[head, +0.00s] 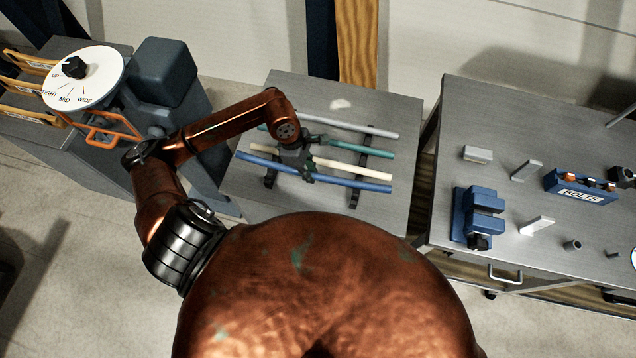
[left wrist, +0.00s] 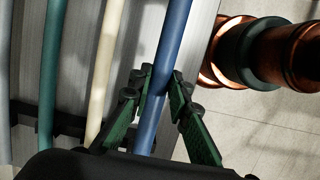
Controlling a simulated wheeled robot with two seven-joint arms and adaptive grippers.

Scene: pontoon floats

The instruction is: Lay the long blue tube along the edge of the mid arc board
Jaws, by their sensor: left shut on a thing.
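The long blue tube (head: 345,182) is the front one of several tubes lying side by side on dark rests on a grey table. My left gripper (head: 306,170) reaches down over the tubes and is shut on the blue tube near its middle. In the left wrist view the blue tube (left wrist: 172,45) runs between the green fingers of the gripper (left wrist: 160,82). I cannot tell whether the tube is lifted off the rests. Tan boards (head: 22,88) with labels stand in a rack at far left; I cannot read which is the mid one.
A cream tube (head: 345,168), teal tube (head: 375,152) and pale grey tube (head: 370,130) lie behind the blue one. A white dial (head: 100,75) marked TIGHT, MID, WIDE and an orange frame (head: 108,130) are at left. A bench at right holds a blue BOLTS bin (head: 580,188) and a blue vise (head: 478,215).

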